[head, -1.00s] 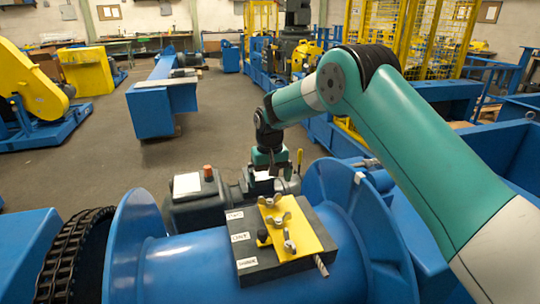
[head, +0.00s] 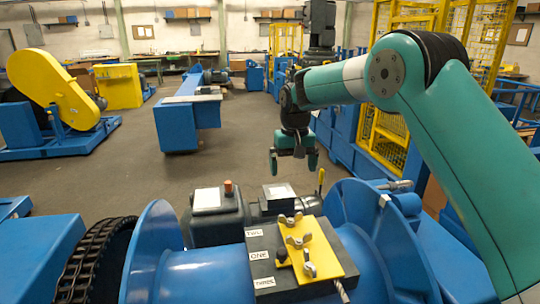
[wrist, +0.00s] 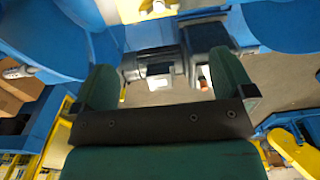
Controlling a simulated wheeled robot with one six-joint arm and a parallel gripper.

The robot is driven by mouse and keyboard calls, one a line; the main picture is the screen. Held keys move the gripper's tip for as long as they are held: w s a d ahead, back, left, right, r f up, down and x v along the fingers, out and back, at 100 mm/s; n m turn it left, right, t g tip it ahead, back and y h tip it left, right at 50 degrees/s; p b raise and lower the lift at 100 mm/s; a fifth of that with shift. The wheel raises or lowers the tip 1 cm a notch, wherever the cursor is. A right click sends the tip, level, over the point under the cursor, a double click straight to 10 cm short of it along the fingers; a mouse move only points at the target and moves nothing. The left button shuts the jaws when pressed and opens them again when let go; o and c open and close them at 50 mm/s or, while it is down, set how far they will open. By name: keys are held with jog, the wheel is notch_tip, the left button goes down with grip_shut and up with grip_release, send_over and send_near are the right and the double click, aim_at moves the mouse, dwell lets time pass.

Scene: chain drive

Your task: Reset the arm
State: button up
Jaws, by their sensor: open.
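My gripper (head: 294,166) hangs in the air in the head view, fingers pointing down, above and behind the dark motor housing. It is open and nothing shows between its fingers. In the wrist view its two green fingers (wrist: 168,88) stand apart, with the dark motor and gearbox beyond them. My teal arm reaches in from the right and bends at the elbow.
A blue drum (head: 190,275) carries a dark block (head: 262,243) with labels and a yellow plate (head: 318,262) with wing nuts. A chain (head: 92,262) lies at the left. A yellow lever (head: 321,179) stands near the motor (head: 213,218). Open floor (head: 120,185) lies behind.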

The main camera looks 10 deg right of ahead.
jog(key=s+a+r+n+y, duration=0.1)
jog(key=s+a+r+n, duration=0.1)
jog(key=s+r, duration=0.6)
jog(key=s+a+n+y, duration=0.1)
jog(key=s+n, duration=0.1)
jog(key=s, duration=1.3)
jog(key=s+a+f+n+y, duration=0.1)
jog(key=s+n+y, duration=0.1)
jog(key=s, duration=1.4)
jog(key=shift+s+a+f+n, duration=0.15)
jog(key=shift+s+a+n, duration=0.15)
jog(key=shift+n, duration=0.2)
jog(key=shift+w, duration=0.1)
jog(key=shift+c, duration=0.2)
